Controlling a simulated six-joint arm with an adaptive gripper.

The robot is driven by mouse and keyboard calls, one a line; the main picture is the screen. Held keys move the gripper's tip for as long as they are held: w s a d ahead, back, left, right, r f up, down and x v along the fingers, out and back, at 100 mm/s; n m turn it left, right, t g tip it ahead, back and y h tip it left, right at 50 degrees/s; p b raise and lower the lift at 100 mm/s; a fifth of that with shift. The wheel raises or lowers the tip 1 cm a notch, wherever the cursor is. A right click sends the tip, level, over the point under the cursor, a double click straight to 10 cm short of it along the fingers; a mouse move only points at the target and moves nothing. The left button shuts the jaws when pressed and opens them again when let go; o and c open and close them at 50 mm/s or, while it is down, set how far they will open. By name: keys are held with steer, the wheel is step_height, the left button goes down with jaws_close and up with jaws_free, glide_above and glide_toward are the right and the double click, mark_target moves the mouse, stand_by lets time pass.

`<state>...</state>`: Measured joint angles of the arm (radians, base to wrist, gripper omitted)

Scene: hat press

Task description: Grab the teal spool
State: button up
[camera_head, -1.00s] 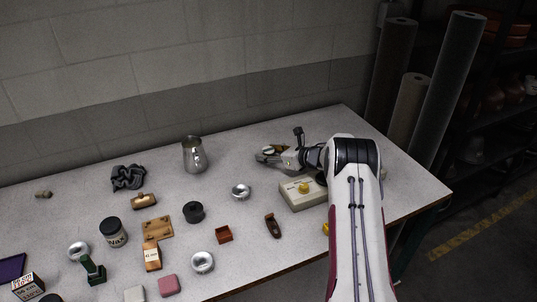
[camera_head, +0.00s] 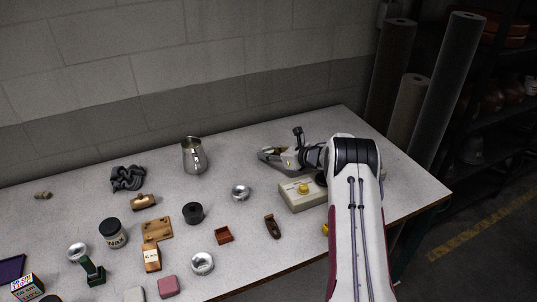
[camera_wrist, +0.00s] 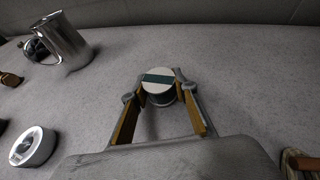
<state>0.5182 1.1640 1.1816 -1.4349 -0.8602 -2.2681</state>
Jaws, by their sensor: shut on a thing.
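The teal spool (camera_wrist: 159,82) shows in the wrist view as a short round piece with a pale end crossed by a dark teal band. My gripper (camera_wrist: 160,90) has its two fingertips against opposite sides of it and is shut on it. The spool's lower part is partly hidden by the fingers. In the head view my gripper (camera_head: 268,155) is low over the back right of the table, and the spool is hard to make out between the fingers.
A steel pitcher (camera_head: 194,156) stands to the left of my gripper. A pale box with a yellow button (camera_head: 303,190) is in front, near my arm. A silver ring-shaped piece (camera_head: 241,192) lies front left. The wall is close behind; the table between pitcher and gripper is clear.

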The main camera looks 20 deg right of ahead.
mark_target(268, 150)
steer(key=shift+r, duration=4.85)
